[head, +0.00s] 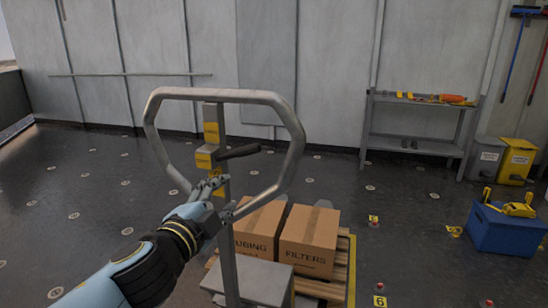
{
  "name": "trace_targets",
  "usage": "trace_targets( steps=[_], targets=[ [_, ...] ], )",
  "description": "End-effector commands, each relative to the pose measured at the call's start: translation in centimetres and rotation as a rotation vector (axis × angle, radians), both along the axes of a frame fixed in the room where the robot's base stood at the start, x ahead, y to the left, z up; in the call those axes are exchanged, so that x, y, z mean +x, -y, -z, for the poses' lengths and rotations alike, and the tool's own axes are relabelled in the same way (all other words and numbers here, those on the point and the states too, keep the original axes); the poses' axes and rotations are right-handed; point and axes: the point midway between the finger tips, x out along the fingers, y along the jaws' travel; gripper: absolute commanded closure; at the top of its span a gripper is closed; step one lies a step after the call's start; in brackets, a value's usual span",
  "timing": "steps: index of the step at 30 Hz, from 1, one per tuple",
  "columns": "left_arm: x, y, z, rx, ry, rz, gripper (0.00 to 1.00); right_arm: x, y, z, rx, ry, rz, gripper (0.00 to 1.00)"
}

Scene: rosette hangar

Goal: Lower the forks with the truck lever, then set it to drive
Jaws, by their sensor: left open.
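The truck's grey handle loop (150,128) stands upright in the middle of the head view. Inside it a grey post carries yellow labels, and the black truck lever (238,152) sticks out to the right from a yellow block (205,158). My left gripper (222,196) is open, just below the lever and in front of the post. I cannot tell whether its fingers touch the post. The forks are hidden under the wooden pallet (338,285), which bears two cardboard boxes (310,240). My right gripper is not in view.
A grey shelf (415,142) with tools stands by the back wall. Grey and yellow bins (516,162) and a blue crate (505,235) with yellow tools are at the right. Yellow numbered markers (380,301) lie on the floor. The dark floor at the left is free.

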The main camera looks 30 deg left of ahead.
Motion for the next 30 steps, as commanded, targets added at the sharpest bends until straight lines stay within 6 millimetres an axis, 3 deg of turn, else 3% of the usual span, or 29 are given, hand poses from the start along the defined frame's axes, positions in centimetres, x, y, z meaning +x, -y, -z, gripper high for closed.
trace_targets(
  steps=[1,3,10,22,30],
  targets=[
    [0.0,0.2,-3.5,0.021,0.043,0.008,0.56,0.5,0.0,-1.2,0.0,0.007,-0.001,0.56],
    [0.0,0.4,-5.9,0.03,0.073,0.016,0.56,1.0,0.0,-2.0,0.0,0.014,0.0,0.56],
    [1.7,0.0,-6.0,0.031,0.069,0.016,0.56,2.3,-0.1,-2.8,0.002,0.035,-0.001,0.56],
    [9.0,-1.4,-5.9,0.029,0.068,0.017,0.56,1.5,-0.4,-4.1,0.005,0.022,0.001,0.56],
    [10.7,-1.8,-5.7,0.029,0.065,0.017,0.56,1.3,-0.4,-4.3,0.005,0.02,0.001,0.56]
  ],
)
